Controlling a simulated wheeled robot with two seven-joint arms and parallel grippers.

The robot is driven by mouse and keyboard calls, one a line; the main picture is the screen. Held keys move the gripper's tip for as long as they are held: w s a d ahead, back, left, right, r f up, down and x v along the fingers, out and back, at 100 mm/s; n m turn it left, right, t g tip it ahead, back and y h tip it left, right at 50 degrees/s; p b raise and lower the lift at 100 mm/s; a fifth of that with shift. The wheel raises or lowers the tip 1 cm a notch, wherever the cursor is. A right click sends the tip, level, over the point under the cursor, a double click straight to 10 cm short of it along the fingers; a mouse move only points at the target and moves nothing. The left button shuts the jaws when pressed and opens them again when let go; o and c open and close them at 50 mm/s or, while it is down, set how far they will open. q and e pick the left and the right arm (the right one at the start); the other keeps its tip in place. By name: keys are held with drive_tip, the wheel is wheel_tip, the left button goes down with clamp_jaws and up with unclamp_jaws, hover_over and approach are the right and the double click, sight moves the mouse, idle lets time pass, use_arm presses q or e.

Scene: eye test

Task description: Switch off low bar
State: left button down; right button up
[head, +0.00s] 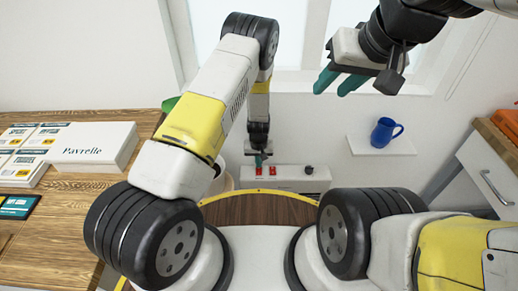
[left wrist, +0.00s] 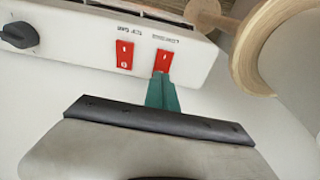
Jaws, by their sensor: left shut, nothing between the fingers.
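A white heater (head: 290,177) stands low against the far wall, with two red rocker switches and a dark knob. In the left wrist view it shows upside down (left wrist: 75,50). The switch at the right there, the low bar switch (left wrist: 163,60), has a label that seems to read low bar. The other red switch (left wrist: 124,54) is the top bar one. My left gripper (left wrist: 161,78) is shut and empty, its teal tips at the edge of the low bar switch; I cannot tell if they touch. In the head view the left gripper (head: 260,161) hides part of the switches.
My right gripper (head: 331,92) hangs open and empty before the window. The heater's knob (left wrist: 18,36) is beside the switches. A wooden round thing (left wrist: 245,50) is close to the heater. A wooden table (head: 75,190) is left.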

use_arm(q)
drive_tip(key=shift+f, duration=0.55)
drive_tip(key=shift+r, duration=3.55)
